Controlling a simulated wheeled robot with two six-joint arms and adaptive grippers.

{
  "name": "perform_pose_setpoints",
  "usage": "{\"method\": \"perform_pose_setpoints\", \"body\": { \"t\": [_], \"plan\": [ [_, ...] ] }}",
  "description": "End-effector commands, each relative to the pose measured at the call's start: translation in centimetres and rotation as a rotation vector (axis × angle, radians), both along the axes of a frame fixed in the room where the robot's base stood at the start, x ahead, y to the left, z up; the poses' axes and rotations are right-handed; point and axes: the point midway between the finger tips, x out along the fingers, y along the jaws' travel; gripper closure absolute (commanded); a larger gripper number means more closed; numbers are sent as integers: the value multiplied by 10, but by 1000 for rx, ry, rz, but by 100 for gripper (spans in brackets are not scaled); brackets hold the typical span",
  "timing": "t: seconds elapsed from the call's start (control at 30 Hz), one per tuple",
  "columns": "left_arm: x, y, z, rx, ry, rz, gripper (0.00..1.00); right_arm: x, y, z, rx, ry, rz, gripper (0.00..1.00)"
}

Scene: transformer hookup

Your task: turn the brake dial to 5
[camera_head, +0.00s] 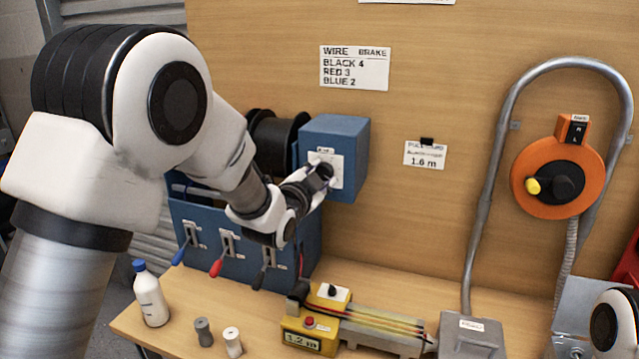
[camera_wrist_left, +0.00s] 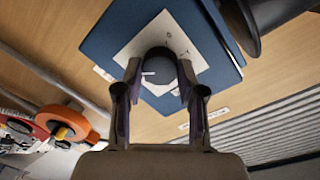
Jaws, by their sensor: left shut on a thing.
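The brake dial (camera_wrist_left: 159,62) is a dark round knob on a white plate (camera_wrist_left: 178,35) on the front of a blue box. A short white mark shows on the knob; the numbers around it are too small to read. In the head view the blue box (camera_head: 345,135) is fixed to the wooden wall, and the dial is mostly hidden behind my gripper. My left gripper (camera_wrist_left: 160,88) is shut on the dial, one finger on each side; it also shows in the head view (camera_head: 318,178). My right gripper is not in view.
Below the box stands a blue unit with blue, red and black levers (camera_head: 228,252). A yellow device (camera_head: 313,325), a white bottle (camera_head: 150,297) and two small cylinders are on the table. An orange reel (camera_head: 535,165) hangs at right. A wall sign (camera_head: 354,68) lists wire brake values.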

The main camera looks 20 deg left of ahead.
Motion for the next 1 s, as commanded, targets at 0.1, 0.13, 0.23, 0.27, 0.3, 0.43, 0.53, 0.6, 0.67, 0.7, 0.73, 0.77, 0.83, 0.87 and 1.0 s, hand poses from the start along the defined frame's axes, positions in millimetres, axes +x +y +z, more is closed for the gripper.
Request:
{"method": "perform_pose_setpoints", "body": {
  "t": [0.1,0.13,0.23,0.27,0.3,0.43,0.53,0.6,0.67,0.7,0.73,0.77,0.83,0.87,1.0],
  "plan": [
    [0,0,0,35,-4,0,96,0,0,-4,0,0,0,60],
    [0,0,0,41,-4,0,96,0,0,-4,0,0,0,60],
    [0,0,1,56,-4,0,96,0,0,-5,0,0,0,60],
    [0,0,1,59,-4,0,96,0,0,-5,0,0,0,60],
    [0,0,1,61,-5,1,96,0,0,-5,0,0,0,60],
    [0,0,2,63,-5,1,96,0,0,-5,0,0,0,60],
    [0,0,2,63,-5,1,96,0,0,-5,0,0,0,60],
    [1,0,2,62,-5,1,96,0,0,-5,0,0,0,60],
    [1,0,2,62,-5,1,54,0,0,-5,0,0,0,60],
    [1,0,2,62,-6,2,40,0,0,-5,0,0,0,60],
    [0,0,2,62,-5,1,35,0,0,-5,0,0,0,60],
    [0,0,2,62,-5,1,35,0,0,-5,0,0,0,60],
    [0,0,1,61,-4,2,35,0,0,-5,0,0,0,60],
    [0,0,1,61,-4,1,35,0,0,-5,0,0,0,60],
    [0,0,1,61,-4,1,35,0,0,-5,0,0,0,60]
  ]
}}
